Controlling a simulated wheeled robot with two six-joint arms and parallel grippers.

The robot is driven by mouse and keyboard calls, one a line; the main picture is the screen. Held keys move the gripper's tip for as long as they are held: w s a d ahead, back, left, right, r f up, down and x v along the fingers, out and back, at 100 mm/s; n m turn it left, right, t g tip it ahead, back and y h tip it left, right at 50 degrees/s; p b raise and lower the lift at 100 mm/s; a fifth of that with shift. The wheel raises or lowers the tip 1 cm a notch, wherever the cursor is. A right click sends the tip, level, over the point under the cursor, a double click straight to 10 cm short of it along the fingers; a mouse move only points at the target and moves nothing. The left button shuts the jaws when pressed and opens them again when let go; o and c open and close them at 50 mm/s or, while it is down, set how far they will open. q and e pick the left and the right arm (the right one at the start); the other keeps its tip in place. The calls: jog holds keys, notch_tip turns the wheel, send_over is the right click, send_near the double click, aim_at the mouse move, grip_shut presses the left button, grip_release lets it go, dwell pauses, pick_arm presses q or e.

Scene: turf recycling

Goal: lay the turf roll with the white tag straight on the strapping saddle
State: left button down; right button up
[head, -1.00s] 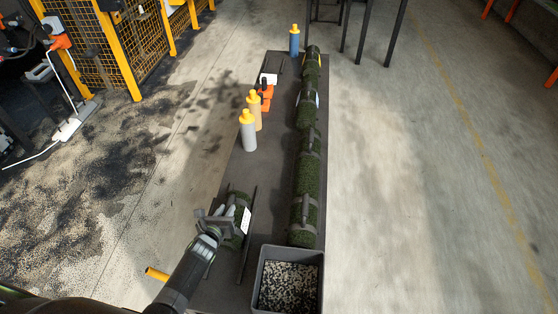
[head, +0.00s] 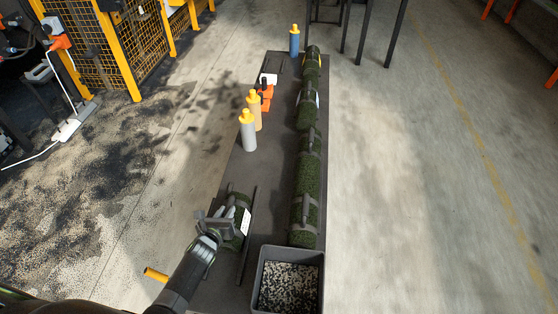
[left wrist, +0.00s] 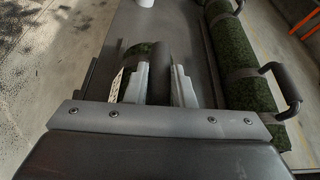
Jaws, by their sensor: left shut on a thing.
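The turf roll with the white tag (head: 236,243) is a short green roll near the front left of the dark table. Its white tag (head: 246,221) faces right in the head view; it also shows in the left wrist view (left wrist: 116,86). My right gripper is not in view.
A row of green turf rolls with grey handles (head: 306,175) runs along the table's right side. A grey bin of black-and-white granules (head: 288,252) stands at the front. Bottles (head: 248,133) and an orange tool (head: 266,92) stand farther back. The middle strip of table is clear.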

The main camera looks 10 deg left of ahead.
pick_arm(q)
jog(key=shift+w, duration=0.15)
dwell(0.3)
jog(key=c, duration=1.1)
grip_release()
jog(key=shift+c, duration=0.2)
jog(key=o, duration=0.3)
jog(key=shift+s+f, duration=0.25)
jog(key=shift+r, duration=0.1)
jog(key=shift+s+r, duration=0.1)
jog(key=shift+s, duration=0.15)
jog(key=p+v, duration=0.4)
jog(key=v, duration=1.2)
jog(key=shift+s, duration=0.45)
